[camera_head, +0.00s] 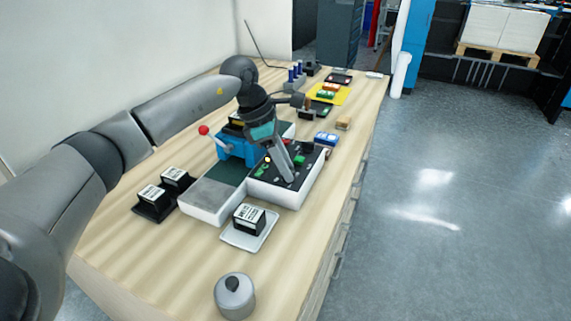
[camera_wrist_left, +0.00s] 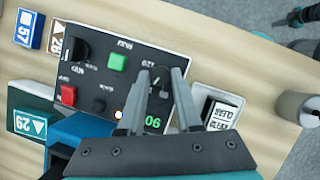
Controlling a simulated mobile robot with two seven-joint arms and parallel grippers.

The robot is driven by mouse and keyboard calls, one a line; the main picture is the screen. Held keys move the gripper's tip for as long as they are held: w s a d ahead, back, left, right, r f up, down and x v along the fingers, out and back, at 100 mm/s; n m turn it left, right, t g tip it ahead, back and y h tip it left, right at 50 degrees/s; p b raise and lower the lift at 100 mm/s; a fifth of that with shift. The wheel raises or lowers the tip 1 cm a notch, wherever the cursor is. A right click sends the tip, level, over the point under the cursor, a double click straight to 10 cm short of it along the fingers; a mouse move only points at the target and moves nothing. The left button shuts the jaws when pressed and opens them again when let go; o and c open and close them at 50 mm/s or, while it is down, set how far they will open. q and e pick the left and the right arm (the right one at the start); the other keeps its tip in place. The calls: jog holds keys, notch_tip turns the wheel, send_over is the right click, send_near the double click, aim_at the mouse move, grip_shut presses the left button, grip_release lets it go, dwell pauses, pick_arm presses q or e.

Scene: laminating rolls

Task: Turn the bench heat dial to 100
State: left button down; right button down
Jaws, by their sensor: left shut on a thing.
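The bench heat dial (camera_wrist_left: 159,72) is a dark knob on the black control panel (camera_wrist_left: 92,50). A green display (camera_wrist_left: 153,122) on the panel shows digits upside down that appear to read 90. My left gripper (camera_wrist_left: 163,76) is shut on the dial, with one finger on each side. In the head view my left gripper (camera_head: 291,178) reaches down onto the panel (camera_head: 263,186) and hides the dial. What looks like my right gripper (camera_wrist_left: 296,17) shows small at the top right of the wrist view; its jaws are unclear.
The panel also has a green button (camera_wrist_left: 117,62), a red button (camera_wrist_left: 68,95) and other black knobs. A blue machine (camera_head: 237,147) with a red-ended lever stands beside it. A white tray (camera_head: 237,238) with a black block and a grey cylinder (camera_head: 234,295) stand nearer.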

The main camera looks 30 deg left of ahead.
pick_arm(q)
jog(key=shift+m, duration=0.6)
jog(key=shift+g, duration=0.3)
jog(key=c, duration=0.6)
grip_release()
jog(key=p+v, duration=0.2)
jog(key=v, duration=1.3)
jog(key=shift+a, duration=0.25)
jog(key=shift+r, duration=0.1)
